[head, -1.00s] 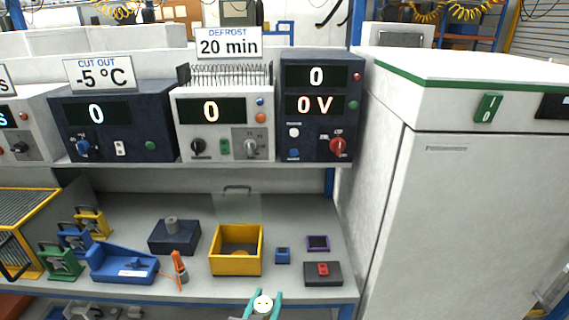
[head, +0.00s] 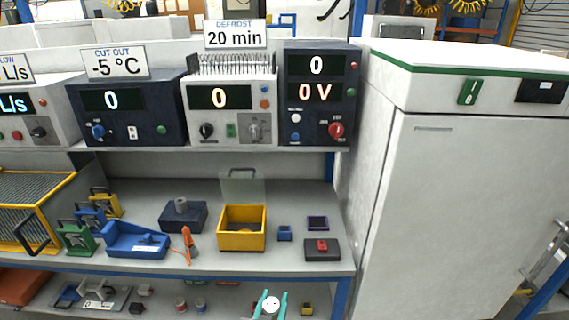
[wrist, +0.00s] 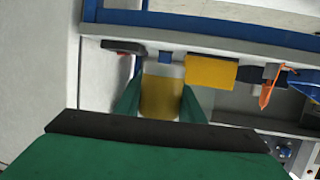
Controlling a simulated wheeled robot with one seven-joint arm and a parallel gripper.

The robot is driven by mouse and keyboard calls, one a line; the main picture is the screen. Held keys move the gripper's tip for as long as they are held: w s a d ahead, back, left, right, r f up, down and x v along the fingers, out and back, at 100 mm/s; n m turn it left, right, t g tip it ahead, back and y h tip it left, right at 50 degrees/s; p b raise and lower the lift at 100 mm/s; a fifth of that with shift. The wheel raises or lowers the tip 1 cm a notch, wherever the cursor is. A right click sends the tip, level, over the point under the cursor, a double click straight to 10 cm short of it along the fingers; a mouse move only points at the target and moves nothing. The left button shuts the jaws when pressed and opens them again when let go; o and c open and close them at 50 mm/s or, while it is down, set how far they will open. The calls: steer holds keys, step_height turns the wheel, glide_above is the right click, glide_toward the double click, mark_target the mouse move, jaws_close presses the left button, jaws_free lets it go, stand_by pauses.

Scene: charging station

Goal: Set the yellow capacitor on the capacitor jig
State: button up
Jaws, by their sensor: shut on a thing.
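My gripper (head: 270,305) has teal fingers and shows at the bottom of the head view, in front of the bench's front edge. It is shut on the yellow capacitor; its pale round top (head: 271,303) shows between the fingers, and its yellow body (wrist: 161,96) shows in the wrist view. Which fixture is the capacitor jig I cannot tell for certain; a likely one is the open yellow box (head: 242,241) with a raised clear lid and a dark round shape inside. It stands on the bench beyond my gripper, apart from it.
A dark block with a grey post (head: 184,216), a blue holder (head: 137,241) and an orange tool (head: 187,244) stand left of the box. A small blue cube (head: 284,233) and a red-switch box (head: 322,250) stand right. Instruments fill the upper shelf; a white cabinet (head: 470,190) stands right.

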steer(key=s+d+f+n+y, duration=0.1)
steer(key=s+f, duration=0.2)
steer(key=f, duration=0.9)
steer(key=s+d+f+y, duration=0.1)
steer(key=s+f, duration=0.3)
steer(key=f, duration=0.9)
steer(key=shift+d+f+n+y, duration=0.3)
steer(key=shift+d+n, duration=0.1)
steer(key=shift+d, duration=0.15)
steer(key=shift+d, duration=0.15)
